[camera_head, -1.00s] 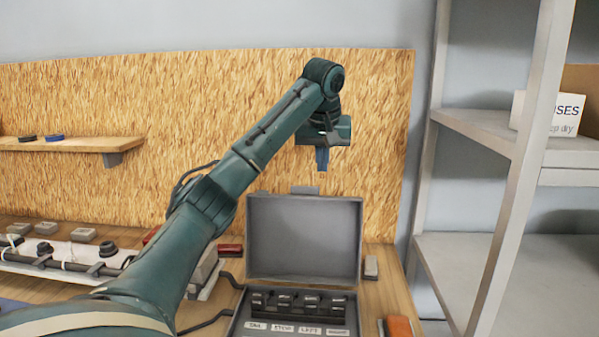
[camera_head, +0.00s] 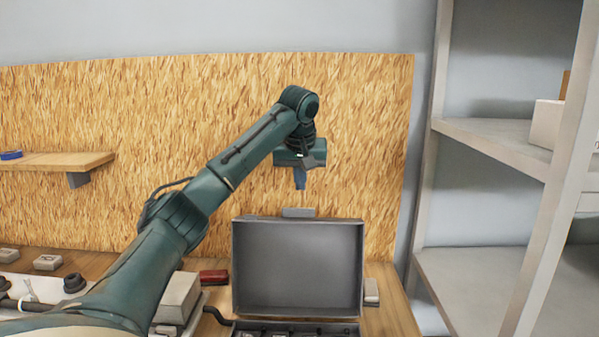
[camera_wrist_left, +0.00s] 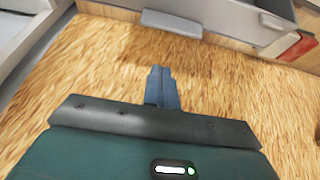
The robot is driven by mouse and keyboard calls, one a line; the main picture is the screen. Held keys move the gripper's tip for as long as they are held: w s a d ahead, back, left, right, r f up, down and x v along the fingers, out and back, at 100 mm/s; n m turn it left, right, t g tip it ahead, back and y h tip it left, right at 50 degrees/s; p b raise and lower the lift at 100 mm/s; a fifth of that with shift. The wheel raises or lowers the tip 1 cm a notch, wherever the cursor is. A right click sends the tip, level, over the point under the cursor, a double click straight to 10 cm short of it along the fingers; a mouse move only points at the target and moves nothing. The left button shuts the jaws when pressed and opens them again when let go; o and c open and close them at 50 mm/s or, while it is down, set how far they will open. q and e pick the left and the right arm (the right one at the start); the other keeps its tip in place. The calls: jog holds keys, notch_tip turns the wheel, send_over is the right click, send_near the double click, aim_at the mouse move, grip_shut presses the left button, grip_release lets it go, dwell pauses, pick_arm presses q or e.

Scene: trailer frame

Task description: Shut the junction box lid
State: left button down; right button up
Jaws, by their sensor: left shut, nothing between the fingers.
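The junction box lid (camera_head: 297,266) stands open and upright at the back of the junction box (camera_head: 290,326), its grey inside facing me. Only the back edge of the box shows at the bottom of the head view. My left gripper (camera_head: 300,185) is shut and empty, pointing down above the lid's top edge and apart from it. In the left wrist view, the shut fingers (camera_wrist_left: 162,88) show against the chipboard, with a grey box-like part (camera_wrist_left: 240,18) at the top. My right gripper is not in view.
A chipboard panel (camera_head: 200,100) stands behind the bench. A white shelf unit (camera_head: 490,135) is at the right. A small wooden shelf (camera_head: 60,163) is at the left. A red block (camera_head: 213,277) lies left of the lid, and a grey block (camera_head: 371,291) stands right of it.

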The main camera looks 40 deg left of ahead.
pick_arm(q)
jog(key=x, duration=0.6)
jog(key=s+d, duration=0.1)
jog(key=s+d+r+p, duration=0.1)
jog(key=s, duration=0.1)
jog(key=shift+d+r, duration=0.15)
jog(key=shift+d, duration=0.05)
